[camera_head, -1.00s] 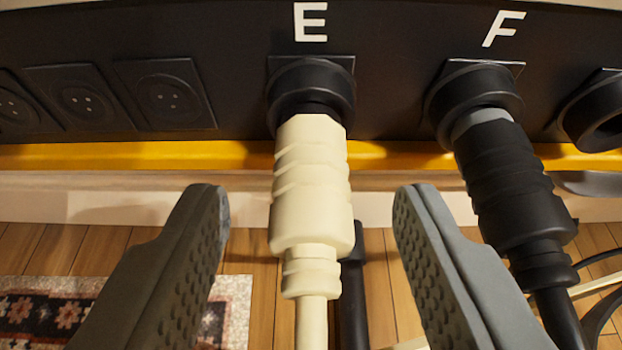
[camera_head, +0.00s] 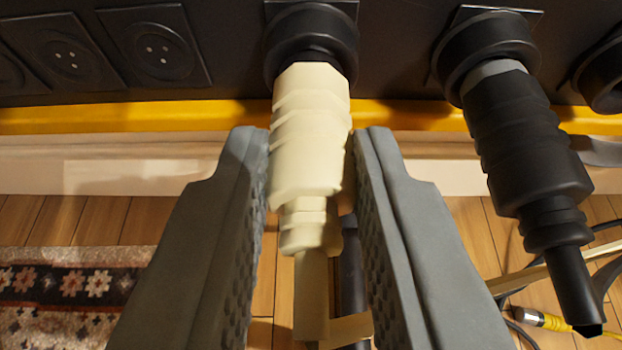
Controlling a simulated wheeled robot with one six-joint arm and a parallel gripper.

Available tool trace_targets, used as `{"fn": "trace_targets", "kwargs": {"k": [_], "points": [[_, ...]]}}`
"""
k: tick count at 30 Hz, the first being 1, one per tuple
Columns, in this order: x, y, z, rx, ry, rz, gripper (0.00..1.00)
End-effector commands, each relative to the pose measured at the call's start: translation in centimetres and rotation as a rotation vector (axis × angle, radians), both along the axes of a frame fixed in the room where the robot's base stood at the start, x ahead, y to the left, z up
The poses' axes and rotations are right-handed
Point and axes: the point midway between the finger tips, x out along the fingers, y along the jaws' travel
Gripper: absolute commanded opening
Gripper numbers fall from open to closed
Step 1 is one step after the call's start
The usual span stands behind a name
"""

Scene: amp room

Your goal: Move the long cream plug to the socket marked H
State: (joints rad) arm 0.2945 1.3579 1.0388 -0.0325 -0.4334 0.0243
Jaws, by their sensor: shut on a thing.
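The long cream plug (camera_head: 311,140) sits in a round black socket (camera_head: 311,35) on the dark panel, with its cable end hanging down toward me. The letter above this socket is out of the frame now; a second ago it read E. My gripper (camera_head: 311,150) is shut on the cream plug, one grey finger on each side of its body. No socket marked H shows in this view.
A black plug (camera_head: 525,150) sits in the socket to the right, close to my right finger. Another round socket (camera_head: 603,75) is at the right edge. Small flat outlets (camera_head: 155,45) are at the upper left. A yellow strip (camera_head: 130,115) runs under the panel. Cables and a patterned rug (camera_head: 70,290) lie on the wooden floor.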

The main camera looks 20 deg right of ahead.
Motion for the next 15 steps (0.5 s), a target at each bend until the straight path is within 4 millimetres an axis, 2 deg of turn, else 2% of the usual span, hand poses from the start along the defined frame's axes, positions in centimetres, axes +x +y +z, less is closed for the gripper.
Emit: {"fn": "trace_targets", "kwargs": {"k": [15], "points": [[-0.47,0.13,-0.05,0.000,0.000,0.000,0.00]]}}
